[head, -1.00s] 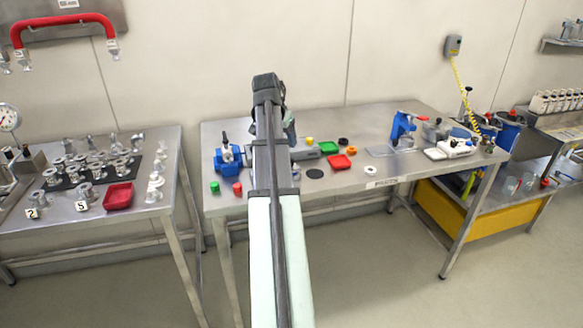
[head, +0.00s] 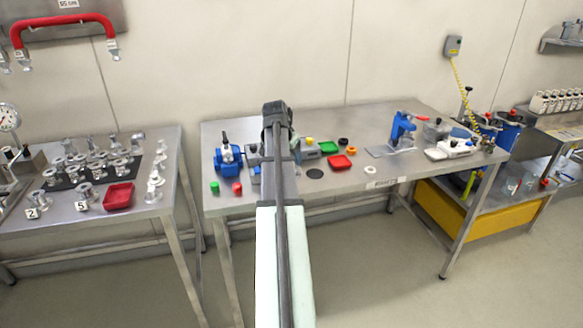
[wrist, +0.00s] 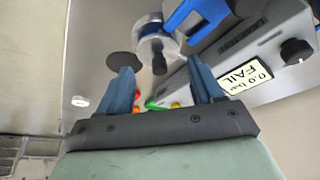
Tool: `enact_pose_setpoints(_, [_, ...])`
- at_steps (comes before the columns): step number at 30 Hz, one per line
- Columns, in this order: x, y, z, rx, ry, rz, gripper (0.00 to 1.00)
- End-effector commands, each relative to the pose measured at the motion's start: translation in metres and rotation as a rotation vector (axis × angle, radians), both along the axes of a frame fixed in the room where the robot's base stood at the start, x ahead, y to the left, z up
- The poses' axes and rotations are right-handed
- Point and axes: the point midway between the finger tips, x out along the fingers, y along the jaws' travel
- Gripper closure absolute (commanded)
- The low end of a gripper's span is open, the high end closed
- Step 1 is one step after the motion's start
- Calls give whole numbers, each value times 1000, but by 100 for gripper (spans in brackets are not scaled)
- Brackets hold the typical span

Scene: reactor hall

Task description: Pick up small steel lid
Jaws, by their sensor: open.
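A small round steel piece (wrist: 158,46) with a dark knob-like part shows in the wrist view, beyond and between my fingertips. It looks like the small steel lid, but I cannot tell for sure, nor whether it lies loose or sits on the fixture beside it. My gripper (wrist: 160,76) is open, with its two blue fingers apart and nothing seen held between them. The steel piece appears apart from both fingers. In the head view my own arm covers the gripper and this part of the bench.
A grey tester (wrist: 255,45) with a "0.0 bar FAIL" display and a blue clamp handle (wrist: 200,12) stand close by my right finger. A dark disc (wrist: 122,65) lies on the bench to the left.

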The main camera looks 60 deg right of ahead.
Motion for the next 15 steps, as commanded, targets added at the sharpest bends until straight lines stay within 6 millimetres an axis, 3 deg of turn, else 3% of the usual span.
enact_pose_setpoints(9, [-1,-16,-33,2,1,0,34])
enact_pose_setpoints(15, [-1,-17,-34,0,0,0,34])
